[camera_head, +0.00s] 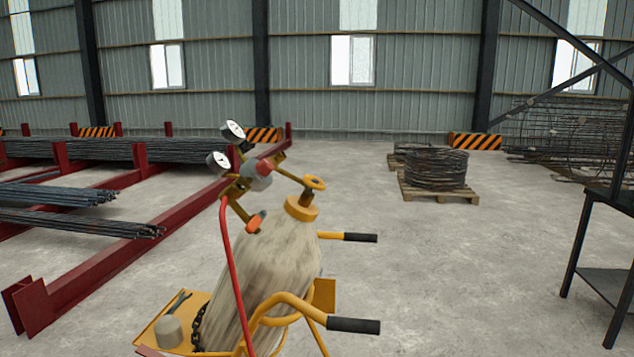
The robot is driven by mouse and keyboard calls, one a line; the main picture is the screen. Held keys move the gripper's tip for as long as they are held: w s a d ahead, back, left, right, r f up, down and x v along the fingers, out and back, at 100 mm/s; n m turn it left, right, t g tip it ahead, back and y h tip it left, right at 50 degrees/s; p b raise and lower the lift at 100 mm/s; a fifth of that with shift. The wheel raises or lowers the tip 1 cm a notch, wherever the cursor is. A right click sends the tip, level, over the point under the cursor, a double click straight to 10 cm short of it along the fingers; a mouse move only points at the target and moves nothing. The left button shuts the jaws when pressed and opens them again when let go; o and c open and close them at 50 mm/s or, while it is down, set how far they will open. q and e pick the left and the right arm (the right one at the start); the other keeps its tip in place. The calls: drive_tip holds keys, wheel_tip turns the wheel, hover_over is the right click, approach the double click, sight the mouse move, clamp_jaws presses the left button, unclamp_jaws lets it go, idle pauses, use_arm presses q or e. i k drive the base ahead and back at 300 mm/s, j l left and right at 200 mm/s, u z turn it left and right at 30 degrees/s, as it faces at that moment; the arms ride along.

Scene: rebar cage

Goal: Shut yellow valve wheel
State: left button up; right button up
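The yellow valve wheel (315,182) sits on top of a worn, whitish gas cylinder (270,265), above its yellow collar (301,208). The cylinder leans to the right on a yellow hand cart (285,303). A regulator (257,173) with two round gauges (233,131) joins the valve from the left. A red hose (230,265) runs down from the regulator. An orange-tipped part (257,221) hangs below it. Neither of my grippers is in view.
The cart's black handle grips (353,326) stick out to the right. Red racks (130,255) with steel bars stand at left. A wire coil (435,168) sits on a pallet (437,191) behind. A dark metal stand (600,275) is at right. The floor between is clear.

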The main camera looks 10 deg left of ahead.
sight(312, 181)
drive_tip(key=i+l+u, duration=0.15)
drive_tip(key=u, duration=0.8)
drive_tip(key=i+l+u, duration=0.2)
drive_tip(key=l+u, duration=0.15)
drive_tip(key=l, duration=0.55)
drive_tip(key=i+l+u, duration=0.1)
drive_tip(key=l+u, duration=0.25)
drive_tip(key=l, duration=0.55)
drive_tip(key=l+u, duration=0.4)
drive_tip(key=l, duration=0.55)
